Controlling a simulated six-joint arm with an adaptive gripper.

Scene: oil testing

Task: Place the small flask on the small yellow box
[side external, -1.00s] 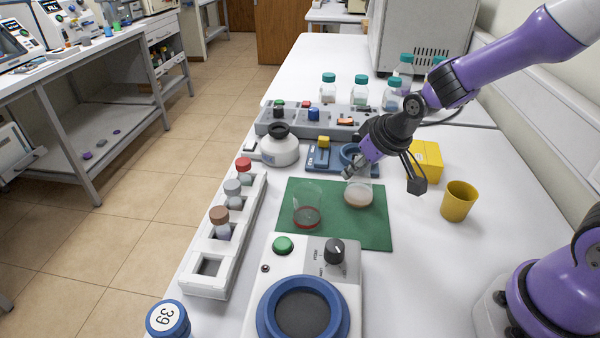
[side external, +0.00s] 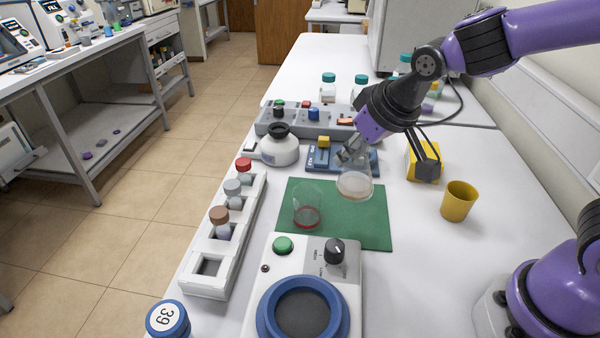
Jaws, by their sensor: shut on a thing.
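The small flask (side external: 355,186) is clear glass with a pale pinkish-tan content low in it. It hangs upright over the back right part of the green mat. My gripper (side external: 352,157) is shut on the flask's upper part, and the fingers partly hide its neck. The small yellow box (side external: 415,165) stands on the white table to the right of the flask, behind the mat's right edge.
A clear beaker with red liquid (side external: 307,212) stands on the green mat (side external: 365,230). A yellow cup (side external: 459,201) stands to the right. A blue-ringed device (side external: 303,308) is in front, a white vial rack (side external: 210,266) at left. The table right of the mat is mostly clear.

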